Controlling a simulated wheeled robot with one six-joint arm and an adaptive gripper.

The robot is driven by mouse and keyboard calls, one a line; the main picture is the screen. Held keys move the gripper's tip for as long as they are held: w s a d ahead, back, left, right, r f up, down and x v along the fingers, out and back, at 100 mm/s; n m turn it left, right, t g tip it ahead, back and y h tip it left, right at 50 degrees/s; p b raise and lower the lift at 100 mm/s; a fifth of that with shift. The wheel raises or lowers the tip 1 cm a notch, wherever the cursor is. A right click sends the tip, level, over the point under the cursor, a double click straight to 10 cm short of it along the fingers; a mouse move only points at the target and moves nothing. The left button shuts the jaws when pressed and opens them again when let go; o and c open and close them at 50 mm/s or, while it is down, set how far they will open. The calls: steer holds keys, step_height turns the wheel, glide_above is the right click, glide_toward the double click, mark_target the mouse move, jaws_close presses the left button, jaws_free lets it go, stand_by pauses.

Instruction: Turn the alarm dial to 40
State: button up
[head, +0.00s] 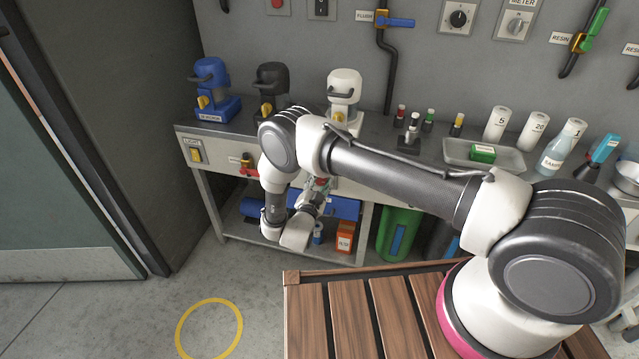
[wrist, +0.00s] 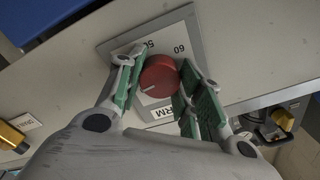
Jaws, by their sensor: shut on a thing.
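The alarm dial is a round red knob (wrist: 159,76) with a white pointer line, on a grey plate (wrist: 188,22) on the bench front. The numbers 50 and 60 show above the knob, and a partly covered label ending in "ARM" shows below it. The pointer line is toward the lower left in the wrist view; the scale mark there is hidden by a finger. My gripper (wrist: 163,64) has its green-padded fingers on either side of the knob and is shut on it. In the head view my gripper (head: 322,190) is at the bench front, partly hidden by my arm.
A light switch (head: 196,155) and a red-handled valve (head: 247,167) are on the bench front to the left. Blue (head: 214,90), black (head: 271,84) and white (head: 344,95) machines stand on top. A blue tank and orange box (head: 345,237) are on the lower shelf.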

steer(key=m, duration=0.7)
stand_by(0.6)
steer(key=o, duration=1)
steer(key=shift+o, duration=0.2)
steer(key=shift+s, duration=0.1)
steer(key=v, duration=1.2)
